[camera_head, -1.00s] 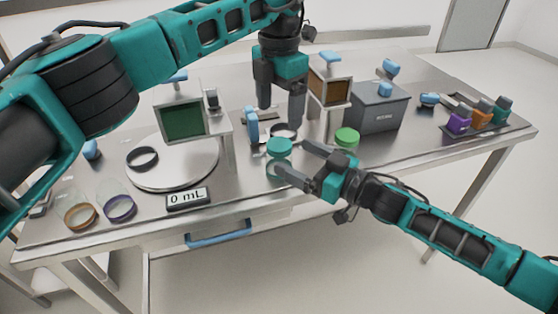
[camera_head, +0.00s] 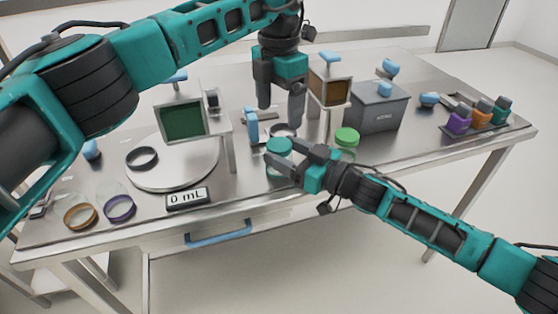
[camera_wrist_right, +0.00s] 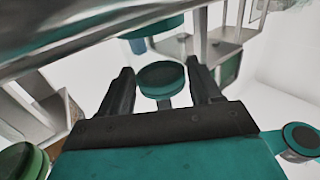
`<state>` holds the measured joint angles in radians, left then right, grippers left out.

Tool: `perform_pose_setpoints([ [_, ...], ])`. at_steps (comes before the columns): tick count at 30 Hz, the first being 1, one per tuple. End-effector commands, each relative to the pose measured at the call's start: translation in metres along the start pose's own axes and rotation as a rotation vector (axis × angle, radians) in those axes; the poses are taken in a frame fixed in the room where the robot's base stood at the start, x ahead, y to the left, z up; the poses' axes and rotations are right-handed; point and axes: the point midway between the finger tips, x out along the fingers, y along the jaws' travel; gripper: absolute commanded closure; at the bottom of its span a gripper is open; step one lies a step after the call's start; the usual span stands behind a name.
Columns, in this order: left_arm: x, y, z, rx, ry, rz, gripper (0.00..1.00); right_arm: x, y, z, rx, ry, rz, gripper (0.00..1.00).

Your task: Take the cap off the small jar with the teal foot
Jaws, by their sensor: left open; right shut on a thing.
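The small jar (camera_head: 272,172) stands near the table's front edge, with a round teal cap (camera_head: 279,146) on top. The cap also shows in the right wrist view (camera_wrist_right: 162,76), between the fingers. My right gripper (camera_head: 289,156) is shut on the jar from the right, below the cap.
A jar with a green cap (camera_head: 346,137) stands just right of my right gripper. A blue-handled thing (camera_head: 252,125) and a dark ring (camera_head: 283,130) are close behind the teal cap. A grey box (camera_head: 380,108) stands at the back right.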

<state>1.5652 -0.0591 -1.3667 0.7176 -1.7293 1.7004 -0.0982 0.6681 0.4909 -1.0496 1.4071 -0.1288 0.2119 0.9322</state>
Motion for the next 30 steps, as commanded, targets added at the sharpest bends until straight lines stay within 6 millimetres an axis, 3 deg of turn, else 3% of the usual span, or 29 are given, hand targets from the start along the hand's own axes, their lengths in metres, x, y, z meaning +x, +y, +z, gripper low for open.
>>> perform_pose_setpoints([
  [2,0.0,0.0,0.0,0.0,0.0,0.0,0.16,0.0,0.0,0.0,0.0,0.0,0.0,0.48],
  [16,0.0,0.0,0.0,0.0,0.0,0.0,0.16,0.0,0.0,0.0,0.0,-0.001,0.0,0.92],
  [19,-0.004,0.0,0.001,-0.02,-0.001,0.001,0.07,0.0,0.0,0.0,0.0,-0.001,0.0,0.92],
  [26,-0.035,0.001,0.002,-0.227,-0.003,0.002,0.07,0.0,0.0,0.001,0.0,-0.001,0.0,0.92],
  [30,-0.036,0.001,0.001,-0.283,0.001,-0.001,0.07,0.0,0.0,0.001,0.0,-0.001,0.0,0.92],
])
